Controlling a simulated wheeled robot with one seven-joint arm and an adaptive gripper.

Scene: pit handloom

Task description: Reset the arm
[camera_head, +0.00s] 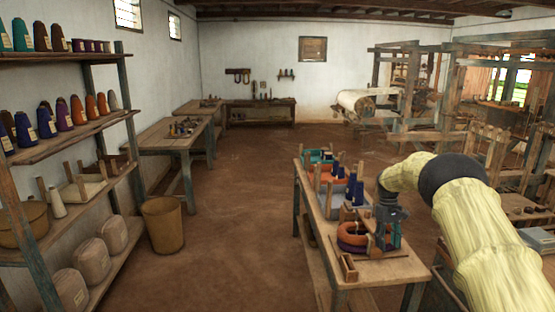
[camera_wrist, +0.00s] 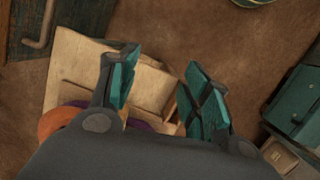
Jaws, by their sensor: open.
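My gripper (camera_head: 387,235) is at the end of my arm, low over the near part of the wooden table (camera_head: 400,268) on the right in the head view. In the wrist view my gripper (camera_wrist: 155,95) shows two teal fingers spread apart, with nothing between them but the table and floor behind. An orange ring-shaped bundle (camera_head: 353,229) and a purple one (camera_head: 350,246) lie on the table beside the gripper. In the wrist view the gripper partly hides the orange bundle (camera_wrist: 60,120). Whether the fingers touch anything on the table cannot be told.
Blue cones (camera_head: 359,192) and trays stand farther back on this table. A small wooden box (camera_head: 348,267) lies at its near edge. Wooden looms (camera_head: 490,150) stand at the right, shelves with yarn cones (camera_head: 70,150) at the left. The floor (camera_head: 240,220) between is clear, except a basket (camera_head: 163,225).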

